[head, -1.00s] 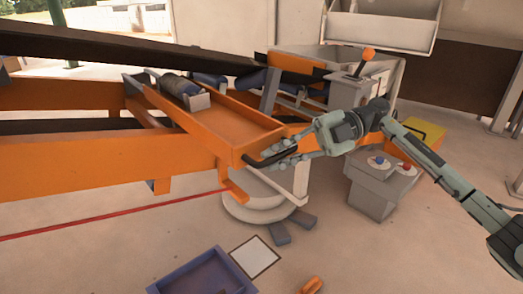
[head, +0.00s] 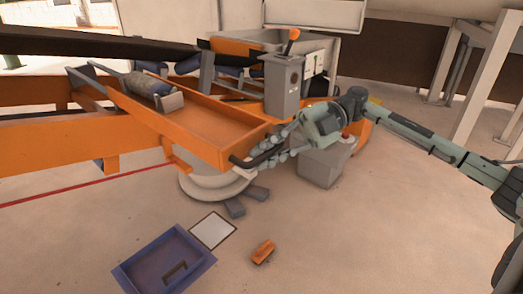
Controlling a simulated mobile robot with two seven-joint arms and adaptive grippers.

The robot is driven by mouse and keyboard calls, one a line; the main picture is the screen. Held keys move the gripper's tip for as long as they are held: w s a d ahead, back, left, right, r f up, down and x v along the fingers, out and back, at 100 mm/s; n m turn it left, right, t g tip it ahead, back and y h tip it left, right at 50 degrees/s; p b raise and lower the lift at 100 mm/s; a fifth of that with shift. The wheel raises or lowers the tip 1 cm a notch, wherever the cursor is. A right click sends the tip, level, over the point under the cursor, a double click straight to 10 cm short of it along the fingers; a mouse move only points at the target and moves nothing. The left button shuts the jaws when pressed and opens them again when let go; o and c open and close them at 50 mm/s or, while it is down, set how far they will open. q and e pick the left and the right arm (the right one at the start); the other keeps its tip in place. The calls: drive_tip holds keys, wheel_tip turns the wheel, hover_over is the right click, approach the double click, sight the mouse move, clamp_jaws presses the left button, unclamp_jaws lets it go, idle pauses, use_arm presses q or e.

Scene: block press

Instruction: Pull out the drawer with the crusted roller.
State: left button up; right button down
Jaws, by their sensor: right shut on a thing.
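The orange drawer (head: 215,127) is a long open tray sticking out of the orange frame in the head view. The roller (head: 146,85), grey-blue with a rough, paler surface, lies in its far left part, near a grey end block. A dark handle bar (head: 245,163) is on the drawer's front end. My right gripper (head: 268,158) is shut on this handle, its fingers partly covering it. My left gripper is not in view.
A grey control box (head: 284,88) with an orange-knobbed lever stands behind the drawer. A grey pedestal box (head: 322,165) is beside my right gripper. A blue bin (head: 165,262), a white mat (head: 213,231) and an orange block (head: 263,251) lie on the otherwise open floor in front.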

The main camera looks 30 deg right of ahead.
idle(0.3)
drive_tip(key=c, duration=1.6)
unclamp_jaws()
drive_tip(key=shift+o, duration=0.2)
drive_tip(key=shift+d, duration=0.1)
drive_tip(key=v, duration=1.2)
